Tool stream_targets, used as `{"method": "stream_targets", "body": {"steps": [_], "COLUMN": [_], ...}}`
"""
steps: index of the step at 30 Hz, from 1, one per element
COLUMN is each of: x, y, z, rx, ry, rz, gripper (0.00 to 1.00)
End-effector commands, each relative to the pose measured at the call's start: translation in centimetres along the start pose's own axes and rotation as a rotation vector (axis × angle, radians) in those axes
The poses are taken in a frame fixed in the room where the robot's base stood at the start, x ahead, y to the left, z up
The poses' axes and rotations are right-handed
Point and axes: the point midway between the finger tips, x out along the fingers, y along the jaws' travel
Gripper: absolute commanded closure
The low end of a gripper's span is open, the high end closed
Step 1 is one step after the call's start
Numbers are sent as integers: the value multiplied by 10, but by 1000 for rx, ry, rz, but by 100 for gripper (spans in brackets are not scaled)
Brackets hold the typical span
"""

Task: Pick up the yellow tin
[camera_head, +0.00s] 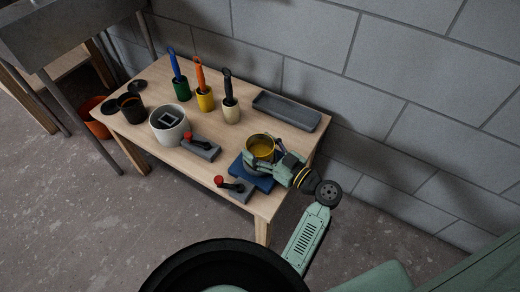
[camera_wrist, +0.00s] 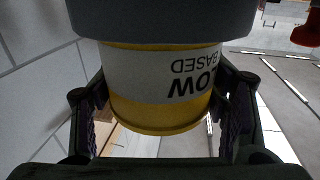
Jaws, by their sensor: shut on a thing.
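The yellow tin (camera_head: 260,146) is open at the top, with yellow inside, near the right front corner of the wooden table. In the wrist view the tin (camera_wrist: 160,115) fills the space between the fingers, its white label showing upside-down black letters. My gripper (camera_head: 270,160) is shut on the tin, with a finger on each side of it. A blue block or mat (camera_head: 257,181) lies below the tin, partly hidden by it and by my gripper. I cannot tell whether the tin touches it.
Two grey tools with red knobs (camera_head: 201,148) (camera_head: 234,188) lie left of the tin. A grey tray (camera_head: 287,111) lies behind. Brush pots in green (camera_head: 182,91), yellow (camera_head: 205,101) and cream (camera_head: 231,112), a white pot (camera_head: 166,132) and a black cup (camera_head: 132,109) stand farther left. A block wall runs behind.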

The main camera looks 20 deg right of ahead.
Motion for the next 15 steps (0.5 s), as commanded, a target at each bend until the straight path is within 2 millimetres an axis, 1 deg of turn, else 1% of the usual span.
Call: {"method": "stream_targets", "body": {"steps": [8,15], "x": [0,0], "y": [0,0], "z": [-14,-36], "rx": [-5,-6], "ry": [3,4], "rz": [-1,-1], "gripper": [79,79]}}
